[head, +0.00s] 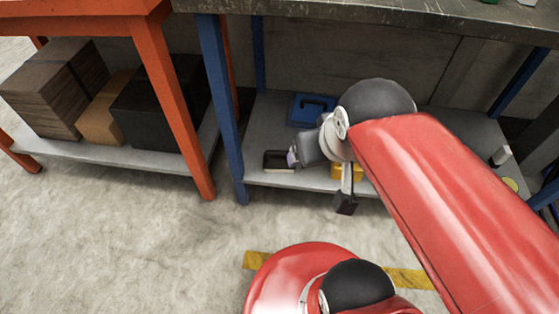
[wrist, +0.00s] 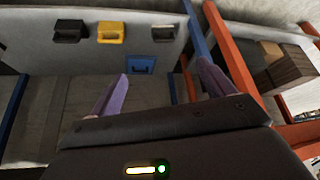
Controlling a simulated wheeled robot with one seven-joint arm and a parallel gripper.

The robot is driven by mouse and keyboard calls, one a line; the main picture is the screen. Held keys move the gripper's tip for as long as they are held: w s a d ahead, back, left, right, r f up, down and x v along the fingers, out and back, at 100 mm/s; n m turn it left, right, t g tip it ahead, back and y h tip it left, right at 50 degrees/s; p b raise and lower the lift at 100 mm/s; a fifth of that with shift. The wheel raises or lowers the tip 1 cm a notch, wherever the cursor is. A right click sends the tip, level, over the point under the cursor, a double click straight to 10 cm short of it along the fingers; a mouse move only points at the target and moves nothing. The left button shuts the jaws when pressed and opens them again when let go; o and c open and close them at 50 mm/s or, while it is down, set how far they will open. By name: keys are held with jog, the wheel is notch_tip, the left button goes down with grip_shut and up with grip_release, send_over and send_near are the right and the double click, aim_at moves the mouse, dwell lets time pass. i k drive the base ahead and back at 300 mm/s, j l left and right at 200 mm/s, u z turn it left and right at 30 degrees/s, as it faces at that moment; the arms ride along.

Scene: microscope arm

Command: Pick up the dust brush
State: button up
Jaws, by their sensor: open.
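I cannot pick out a dust brush for certain in either view. A small white and black object (head: 501,155) lies at the right end of the lower shelf in the head view, too small to identify.
The grey lower shelf (head: 263,123) holds a blue case (head: 311,107), a black case (head: 278,160) and a yellow case (head: 352,172). Another black case (wrist: 70,31) shows in the wrist view. A blue leg (head: 221,105) and the orange bench (head: 172,100) stand left. A worktop (head: 400,12) overhangs.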

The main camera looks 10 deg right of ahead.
aim_at(274, 161)
jog(key=u, duration=4.25)
jog(key=z, duration=4.25)
jog(key=i+j+z, duration=0.15)
jog(key=j+z, duration=0.5)
jog(key=z, duration=0.2)
jog(key=i+j+z, duration=0.1)
jog(key=j+z, duration=0.3)
